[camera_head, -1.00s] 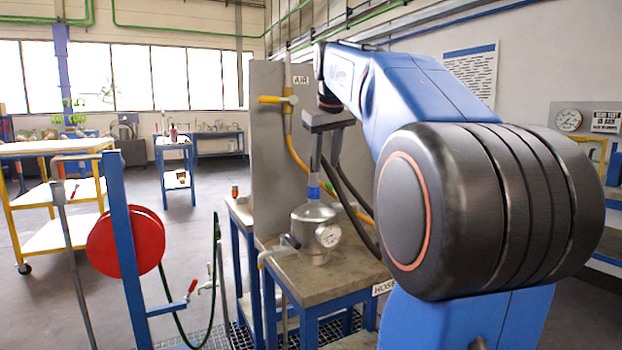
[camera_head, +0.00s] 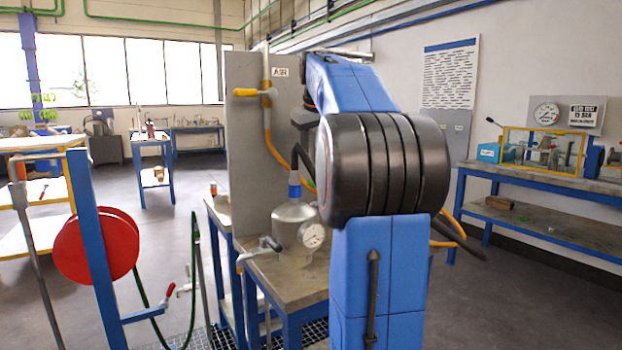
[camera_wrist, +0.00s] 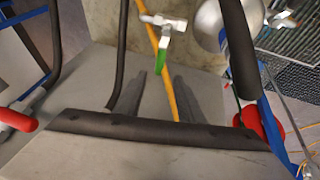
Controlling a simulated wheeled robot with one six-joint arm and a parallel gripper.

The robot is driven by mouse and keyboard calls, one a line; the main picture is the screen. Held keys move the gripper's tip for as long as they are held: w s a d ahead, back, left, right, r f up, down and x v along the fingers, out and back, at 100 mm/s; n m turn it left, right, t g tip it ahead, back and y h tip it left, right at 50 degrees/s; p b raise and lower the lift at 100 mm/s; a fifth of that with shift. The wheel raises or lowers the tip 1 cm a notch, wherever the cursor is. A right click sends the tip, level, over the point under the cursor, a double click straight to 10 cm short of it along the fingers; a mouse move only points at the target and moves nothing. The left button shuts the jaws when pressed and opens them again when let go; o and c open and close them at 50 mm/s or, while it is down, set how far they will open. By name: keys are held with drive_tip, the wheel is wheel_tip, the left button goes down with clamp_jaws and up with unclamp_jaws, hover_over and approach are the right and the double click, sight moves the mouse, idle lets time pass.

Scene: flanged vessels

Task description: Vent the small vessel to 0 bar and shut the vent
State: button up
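The small vessel (camera_head: 292,222) is a silver pot on a bench, with a blue collar (camera_head: 294,186) on its top. Its round dial gauge (camera_head: 313,235) faces me, but the needle is too small to read. A valve with a dark handle (camera_head: 270,243) sticks out at its left. My gripper (camera_wrist: 160,75) shows two grey fingers apart with nothing between them. A green-handled valve (camera_wrist: 160,58) appears beyond the fingertips. In the head view my arm mostly hides my gripper. Whether any vent is open cannot be told.
A grey panel (camera_head: 243,165) with a yellow-handled AIR valve (camera_head: 247,92) stands behind the vessel. Hoses hang around it. A red reel (camera_head: 95,245) on a blue post is at left. A blue bench (camera_head: 560,182) stands at right, with free floor before it.

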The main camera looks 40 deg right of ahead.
sight(311, 182)
drive_tip(key=x, duration=0.9)
drive_tip(key=shift+w+d+f, duration=0.1)
drive_tip(key=shift+w+f, duration=0.05)
drive_tip(key=shift+f, duration=0.2)
clamp_jaws()
